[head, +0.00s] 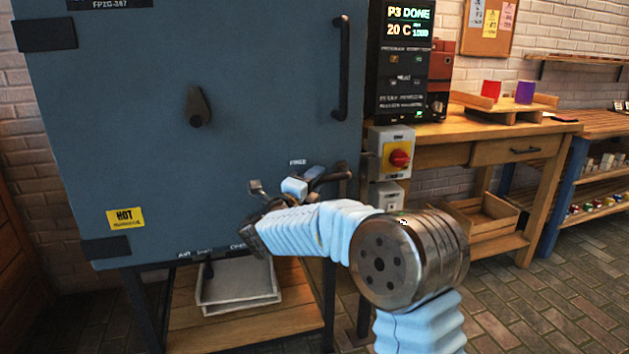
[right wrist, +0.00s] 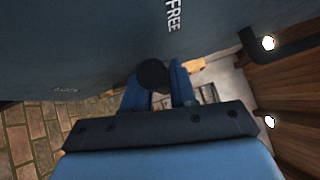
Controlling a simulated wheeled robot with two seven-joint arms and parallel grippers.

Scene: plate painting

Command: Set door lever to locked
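The blue-grey kiln door (head: 130,150) is shut and fills the left of the head view. The dark door lever (head: 335,174) is low on its right edge, below the "FREE" label (head: 298,162). In the right wrist view the label (right wrist: 174,16) is above a round black knob (right wrist: 153,74), which looks like the lever's end. My right gripper (head: 285,190) is at the lever. In the wrist view its blue fingers (right wrist: 157,88) are apart, one on each side of the knob. Whether they press on it I cannot tell. My left gripper is out of view.
A long vertical handle (head: 343,68) is higher on the door, with a small dark pivoted cover (head: 197,108) to its left. A box with a red knob (head: 399,158) stands right of the kiln. A wooden bench (head: 520,125) is farther right. A tray (head: 238,284) is below.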

